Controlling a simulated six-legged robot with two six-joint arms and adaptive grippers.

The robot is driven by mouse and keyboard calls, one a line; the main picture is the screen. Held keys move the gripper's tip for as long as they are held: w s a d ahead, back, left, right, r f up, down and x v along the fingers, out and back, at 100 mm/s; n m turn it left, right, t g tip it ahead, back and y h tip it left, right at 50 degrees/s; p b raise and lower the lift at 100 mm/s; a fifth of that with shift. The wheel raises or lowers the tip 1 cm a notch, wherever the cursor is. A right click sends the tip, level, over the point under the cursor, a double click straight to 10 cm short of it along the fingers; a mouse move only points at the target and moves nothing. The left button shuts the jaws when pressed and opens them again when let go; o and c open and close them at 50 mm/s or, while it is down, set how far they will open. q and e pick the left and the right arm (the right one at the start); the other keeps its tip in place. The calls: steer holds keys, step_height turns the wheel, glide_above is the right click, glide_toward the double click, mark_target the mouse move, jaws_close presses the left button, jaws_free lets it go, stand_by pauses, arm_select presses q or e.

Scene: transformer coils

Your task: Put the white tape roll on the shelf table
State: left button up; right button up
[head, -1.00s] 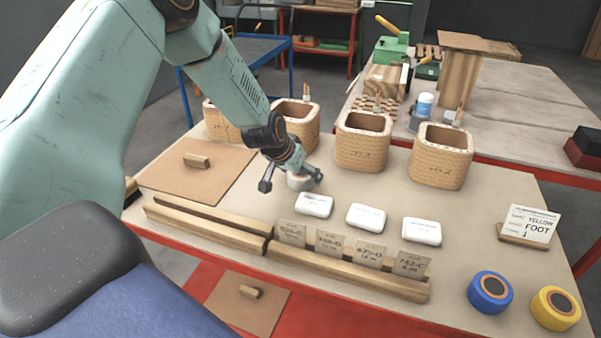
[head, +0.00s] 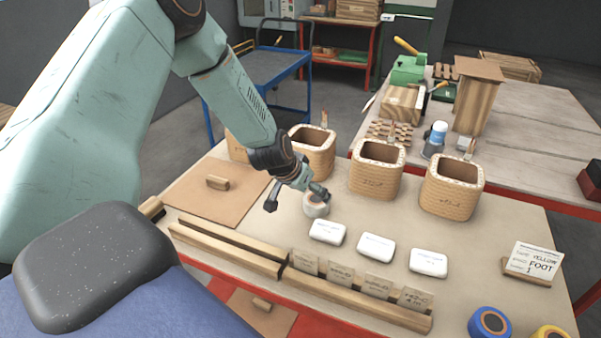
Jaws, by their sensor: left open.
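The white tape roll (head: 316,206) lies on the near workbench (head: 500,222), behind the leftmost white box and in front of the woven coils. My left gripper (head: 298,200) is open just above and beside the roll. One finger is to the left of the roll, and the other is over its upper right edge, partly covering it. I cannot tell whether a finger touches the roll. A red-framed table with a lower shelf (head: 336,57) stands far back; I cannot tell whether it is the shelf table. My right gripper is not in view.
Several woven coils (head: 452,193) stand behind the roll. White boxes (head: 375,246), label cards and wooden rails (head: 360,306) lie in front. Blue tape (head: 489,322) and yellow tape (head: 551,332) sit at front right. A blue cart (head: 262,68) stands behind the bench.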

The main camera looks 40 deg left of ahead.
arm_select(q)
steer(key=p+v, duration=0.4)
steer(key=v, duration=0.1)
steer(key=shift+s+r+p, duration=0.25)
steer(key=shift+r+p, duration=0.05)
